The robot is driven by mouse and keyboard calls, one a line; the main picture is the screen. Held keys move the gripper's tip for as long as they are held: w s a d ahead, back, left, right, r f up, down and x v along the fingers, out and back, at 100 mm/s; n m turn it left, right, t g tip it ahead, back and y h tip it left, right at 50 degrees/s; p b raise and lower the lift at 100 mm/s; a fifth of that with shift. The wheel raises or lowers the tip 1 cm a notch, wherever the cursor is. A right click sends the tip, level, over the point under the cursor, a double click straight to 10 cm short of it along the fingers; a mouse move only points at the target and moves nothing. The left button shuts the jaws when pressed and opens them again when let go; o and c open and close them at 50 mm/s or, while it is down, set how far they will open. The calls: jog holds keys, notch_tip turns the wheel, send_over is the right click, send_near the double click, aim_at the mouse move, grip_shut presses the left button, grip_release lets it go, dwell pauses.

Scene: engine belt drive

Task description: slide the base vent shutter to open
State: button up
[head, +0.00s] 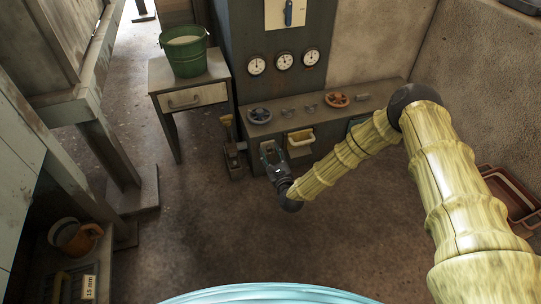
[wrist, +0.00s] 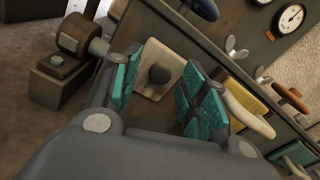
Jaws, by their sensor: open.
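A pale plate with a dark round knob (wrist: 159,74), which looks like the base vent shutter, sits on the front of the grey base cabinet (head: 318,122). My gripper (wrist: 160,92) is open, with its teal finger pads on either side of the knob in the wrist view. The knob shows between the pads with gaps to both, so it is not gripped. In the head view my gripper (head: 268,157) is low at the cabinet's left front and hides most of the plate. I cannot tell how far open the shutter is.
A lever stand (head: 233,160) is close on the left. A small table (head: 190,85) holds a green bucket (head: 184,52). The floor in front is clear.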

aim_at(268, 155)
jog(key=shift+w+a, duration=0.1)
jog(key=shift+w, duration=0.15)
grip_shut()
notch_tip(268, 155, down, 5)
jog(key=shift+r+b, duration=0.1)
jog(key=shift+b, duration=1.15)
grip_release()
